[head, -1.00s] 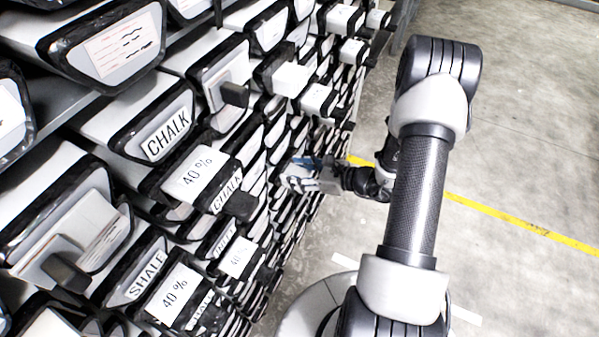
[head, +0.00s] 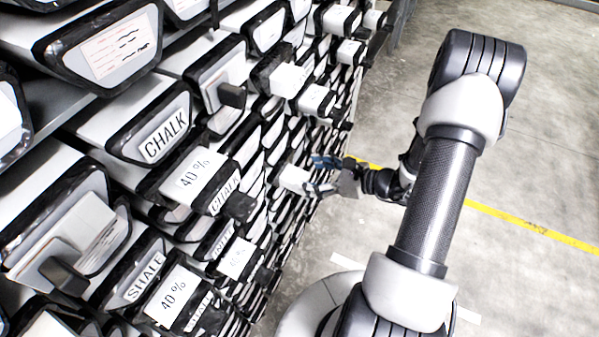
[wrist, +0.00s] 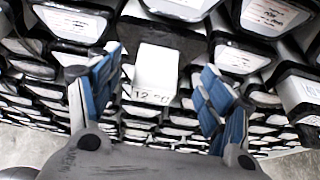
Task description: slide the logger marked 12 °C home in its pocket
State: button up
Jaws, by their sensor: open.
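The logger marked 12 °C (wrist: 156,73) is a white block whose printed lower edge reads "12 °C" in the wrist view. It projects from the dark front of a core liner (wrist: 170,38). My gripper (wrist: 162,62) is open, with one blue-padded finger on each side of the logger and visible gaps between. In the head view my gripper (head: 324,176) is beside the rack front, just right of a white block (head: 293,178) that looks like this logger. How deep the logger sits in its pocket is hidden.
Rows of black-framed liner ends fill the left, some labelled CHALK (head: 166,136) or SHALE (head: 144,277). Other white blocks, including one marked 40 % (head: 194,176), project from the rack. Open concrete floor (head: 540,140) with a yellow line lies to the right.

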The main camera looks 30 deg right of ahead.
jog(key=v, duration=0.6)
jog(key=shift+s, duration=0.1)
jog(key=shift+c, duration=0.4)
